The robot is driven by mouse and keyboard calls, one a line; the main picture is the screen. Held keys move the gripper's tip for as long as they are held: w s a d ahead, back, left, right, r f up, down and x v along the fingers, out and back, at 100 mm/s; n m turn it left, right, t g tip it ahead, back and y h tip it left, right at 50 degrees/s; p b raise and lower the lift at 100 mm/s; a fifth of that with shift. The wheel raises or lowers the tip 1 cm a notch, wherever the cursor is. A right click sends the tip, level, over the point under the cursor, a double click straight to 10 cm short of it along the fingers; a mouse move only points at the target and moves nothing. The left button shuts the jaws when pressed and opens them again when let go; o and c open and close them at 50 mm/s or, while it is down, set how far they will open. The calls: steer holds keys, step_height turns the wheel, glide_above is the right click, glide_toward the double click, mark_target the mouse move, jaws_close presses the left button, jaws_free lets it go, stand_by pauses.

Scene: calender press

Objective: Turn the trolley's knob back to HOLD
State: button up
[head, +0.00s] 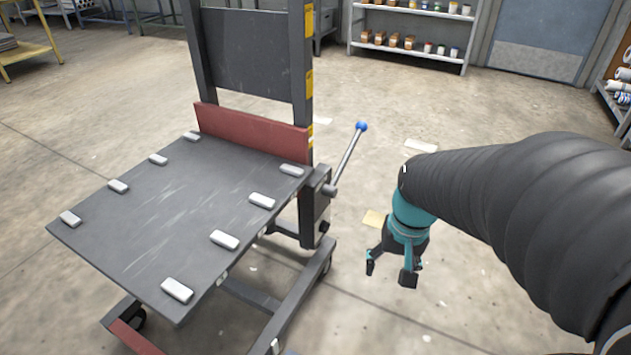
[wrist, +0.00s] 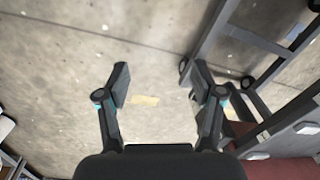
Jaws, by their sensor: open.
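The trolley (head: 150,220) stands left of centre in the head view, with a dark flat platform, a mast and a red back plate. A grey box (head: 315,205) on its right side carries a lever with a blue ball (head: 362,126), tilted up to the right. A small dark knob (head: 324,227) sits low on this box; its setting and any HOLD mark are too small to read. My gripper (head: 389,274) hangs to the right of the box, open, empty and apart from the trolley. In the wrist view my gripper (wrist: 162,80) points at bare floor, with trolley frame at right.
Several pale pads (head: 177,290) lie along the platform edges. The trolley's legs and wheels (head: 327,262) spread low near my gripper. Shelves with jars (head: 412,30) stand at the back. The floor between trolley and arm is clear except flat paper scraps (head: 374,218).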

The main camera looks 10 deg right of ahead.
steer(key=w+f+m+g+y, duration=0.1)
steer(key=w+f+m+y, duration=0.1)
steer(key=f, duration=0.3)
steer(key=w+d+f+m+g+y, duration=0.1)
steer(key=w+f+m+y, duration=0.15)
steer(key=f, duration=0.25)
steer(key=w+f+m+g+y, duration=0.1)
steer(key=w+f+m+y, duration=0.15)
steer(key=f, duration=0.35)
steer(key=m+t+y, duration=0.7)
steer(key=m+t, duration=0.6)
steer(key=m, duration=0.2)
glide_toward(325, 227)
steer(key=x, duration=0.7)
steer(key=shift+w, duration=0.2)
steer(key=shift+b, duration=0.3)
steer(key=c, duration=1.1)
